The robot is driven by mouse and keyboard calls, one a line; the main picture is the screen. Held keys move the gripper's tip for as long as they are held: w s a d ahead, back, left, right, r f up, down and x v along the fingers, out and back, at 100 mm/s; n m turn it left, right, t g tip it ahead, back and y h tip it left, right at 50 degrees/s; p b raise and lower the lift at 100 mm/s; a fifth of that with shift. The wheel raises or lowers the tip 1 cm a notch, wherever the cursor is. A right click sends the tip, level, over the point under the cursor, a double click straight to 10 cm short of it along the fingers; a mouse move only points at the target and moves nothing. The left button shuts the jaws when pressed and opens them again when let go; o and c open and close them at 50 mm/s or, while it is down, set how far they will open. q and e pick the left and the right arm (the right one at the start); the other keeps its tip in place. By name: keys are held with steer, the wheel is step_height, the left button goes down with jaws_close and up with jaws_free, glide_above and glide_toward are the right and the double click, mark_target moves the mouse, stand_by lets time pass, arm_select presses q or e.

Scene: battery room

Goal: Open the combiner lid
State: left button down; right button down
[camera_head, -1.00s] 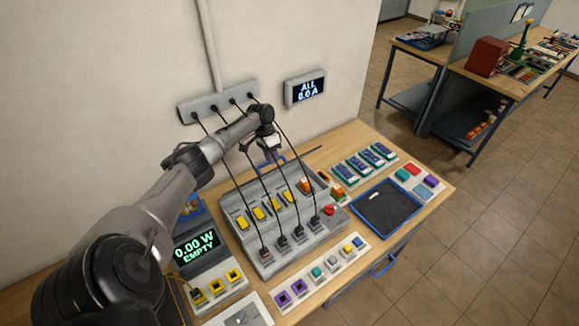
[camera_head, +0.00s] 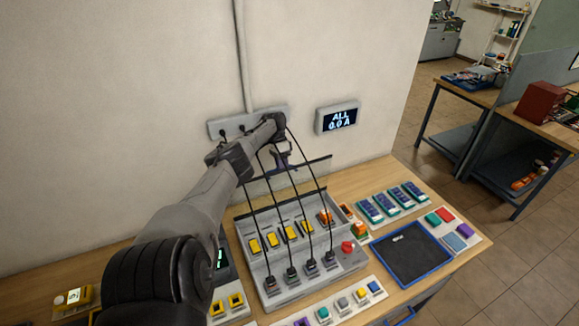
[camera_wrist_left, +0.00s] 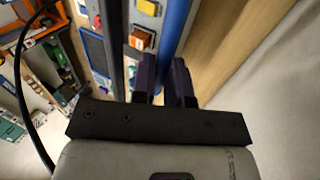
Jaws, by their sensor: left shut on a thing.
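The combiner (camera_head: 300,268) is a grey box on the bench, with a row of yellow switches, one orange switch, a red button and several black cables plugged in along its front. Its lid (camera_head: 262,193) is a see-through panel with a dark top edge, raised at the back of the box and leaving the switches uncovered. My left gripper (camera_head: 281,160) is at the lid's top edge. In the left wrist view its dark fingers (camera_wrist_left: 165,80) are shut on the blue handle bar (camera_wrist_left: 174,30). The arm hides part of the lid. My right gripper is not seen.
Cables hang from a wall socket strip (camera_head: 220,128) past my arm to the combiner. A wall display (camera_head: 337,118) reads ALL 0.0 A. A blue-rimmed black tray (camera_head: 408,258) and blue modules (camera_head: 390,203) lie to the right. Bare wood (camera_head: 345,182) shows behind them.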

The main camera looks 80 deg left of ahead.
arm_select(q)
steer(key=shift+s+f, duration=0.1)
steer(key=shift+f, duration=0.35)
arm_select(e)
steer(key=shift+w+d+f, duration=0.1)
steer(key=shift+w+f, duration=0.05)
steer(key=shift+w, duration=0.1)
arm_select(q)
steer(key=c, duration=1.6)
jaws_free()
steer(key=o, duration=0.3)
steer(key=shift+s+d+f, duration=0.1)
steer(key=shift+d, duration=0.2)
steer(key=shift+o, duration=0.9)
steer(key=shift+a, duration=0.15)
steer(key=shift+r, duration=0.2)
steer(key=w+b+v, duration=0.1)
steer(key=b+v, duration=0.6)
steer(key=b, duration=0.1)
steer(key=shift+s+a, duration=0.25)
steer(key=shift+s, duration=0.25)
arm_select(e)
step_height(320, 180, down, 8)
